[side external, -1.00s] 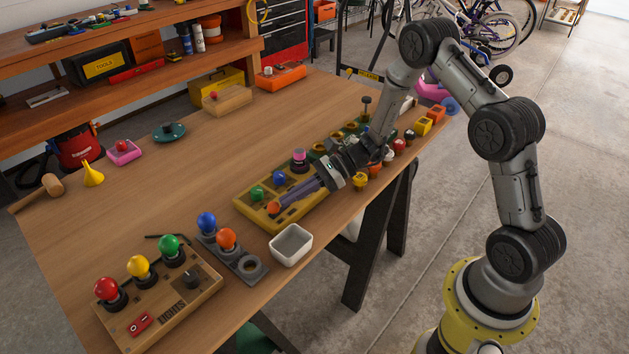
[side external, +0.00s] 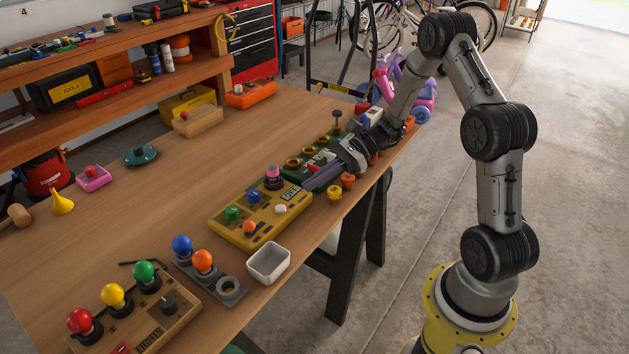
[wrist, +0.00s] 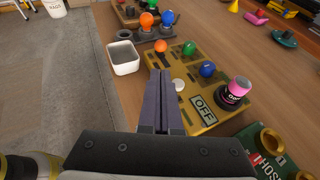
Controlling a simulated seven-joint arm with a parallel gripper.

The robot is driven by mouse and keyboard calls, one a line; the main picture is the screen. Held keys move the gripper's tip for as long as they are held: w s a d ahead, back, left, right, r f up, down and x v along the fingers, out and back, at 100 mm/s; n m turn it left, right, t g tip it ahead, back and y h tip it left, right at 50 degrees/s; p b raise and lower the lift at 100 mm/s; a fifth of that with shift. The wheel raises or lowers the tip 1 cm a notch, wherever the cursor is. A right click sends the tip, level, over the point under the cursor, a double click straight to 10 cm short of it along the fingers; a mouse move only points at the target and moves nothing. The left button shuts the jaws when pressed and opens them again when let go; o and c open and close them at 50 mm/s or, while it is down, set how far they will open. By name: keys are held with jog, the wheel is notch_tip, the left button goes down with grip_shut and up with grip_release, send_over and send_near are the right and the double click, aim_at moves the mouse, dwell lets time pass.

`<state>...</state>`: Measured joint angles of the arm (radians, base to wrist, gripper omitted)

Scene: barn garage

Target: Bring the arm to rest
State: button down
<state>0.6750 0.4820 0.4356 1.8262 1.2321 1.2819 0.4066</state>
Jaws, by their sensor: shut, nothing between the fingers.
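My gripper (side external: 322,177) is shut and empty. In the side view its fingers reach left, above the boundary between a yellow board (side external: 222,221) and a green board (side external: 335,140). The yellow board carries green, blue, orange and white knobs and a pink-topped cylinder (side external: 273,176). In the wrist view the closed fingers (wrist: 163,74) point toward the yellow board (wrist: 190,62), with its OFF label beside them. I cannot tell exactly how high the fingertips are. Part of the green board is hidden behind my gripper and arm.
A white square bowl (side external: 268,263) stands near the table's front edge. A grey bulb holder (side external: 232,291) and a wooden LIGHTS board (side external: 150,335) with coloured bulbs lie at the near left. The table's back middle (side external: 205,165) is clear.

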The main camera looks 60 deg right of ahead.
jog(key=shift+a, duration=0.1)
jog(key=a+r+n+g, duration=0.2)
jog(key=a+r+n, duration=0.3)
jog(key=a+r, duration=0.4)
jog(key=s+a+r+n+g+h, duration=0.25)
jog(key=s+a+r+n, duration=0.35)
jog(key=s, duration=0.3)
jog(key=s+r+n+h, duration=0.2)
jog(key=s+n+h, duration=0.1)
jog(key=s, duration=0.2)
jog(key=s+d+f+n+t+h, duration=0.1)
jog(key=s+d+n+t+h, duration=0.3)
jog(key=s+d+n, duration=0.5)
jog(key=shift+s+h, duration=0.15)
jog(key=shift+h, duration=1.1)
